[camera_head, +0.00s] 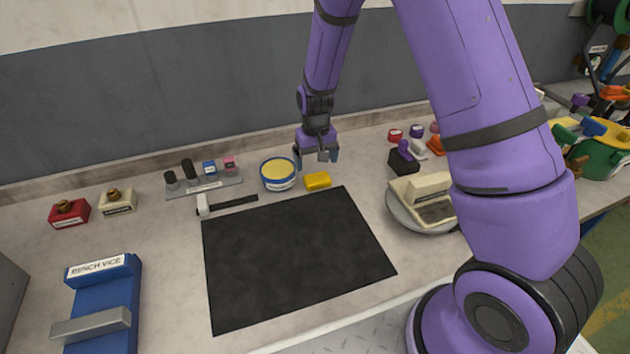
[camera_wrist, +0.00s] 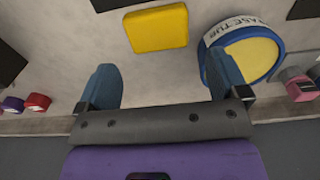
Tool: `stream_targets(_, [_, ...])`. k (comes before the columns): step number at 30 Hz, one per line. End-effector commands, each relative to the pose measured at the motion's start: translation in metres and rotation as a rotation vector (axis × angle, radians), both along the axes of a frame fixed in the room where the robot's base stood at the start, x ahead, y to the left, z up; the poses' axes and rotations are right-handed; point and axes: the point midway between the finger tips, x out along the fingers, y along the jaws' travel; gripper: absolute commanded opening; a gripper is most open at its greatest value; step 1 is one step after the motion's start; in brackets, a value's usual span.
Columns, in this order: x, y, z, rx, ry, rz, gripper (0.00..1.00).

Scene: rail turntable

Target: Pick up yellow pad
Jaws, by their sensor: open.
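The yellow pad (camera_head: 317,181) is a small rounded block lying flat on the bench, at the back edge of the black mat. It also shows in the wrist view (camera_wrist: 157,28), at the top centre, beyond my fingertips. My gripper (camera_head: 316,157) is above the bench, a little behind the pad in the head view. In the wrist view its two blue fingers (camera_wrist: 162,80) are spread apart with nothing between them. The pad is clear of both fingers.
A round blue tub with a yellow top (camera_head: 278,174) stands just left of the pad; in the wrist view the tub (camera_wrist: 250,52) lies close to the right finger. The black mat (camera_head: 290,260) is bare. A turntable (camera_head: 410,215) is at right. The wall is close behind.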

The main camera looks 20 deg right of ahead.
Motion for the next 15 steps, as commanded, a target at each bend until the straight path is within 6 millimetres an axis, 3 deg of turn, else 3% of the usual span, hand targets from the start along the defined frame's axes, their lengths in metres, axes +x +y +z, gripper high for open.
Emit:
stream_targets(8, [-0.002, -0.001, -0.02, -0.001, 0.002, 0.0, 0.93])
stream_targets(15, [-0.005, -0.002, -0.053, -0.001, 0.002, -0.001, 0.93])
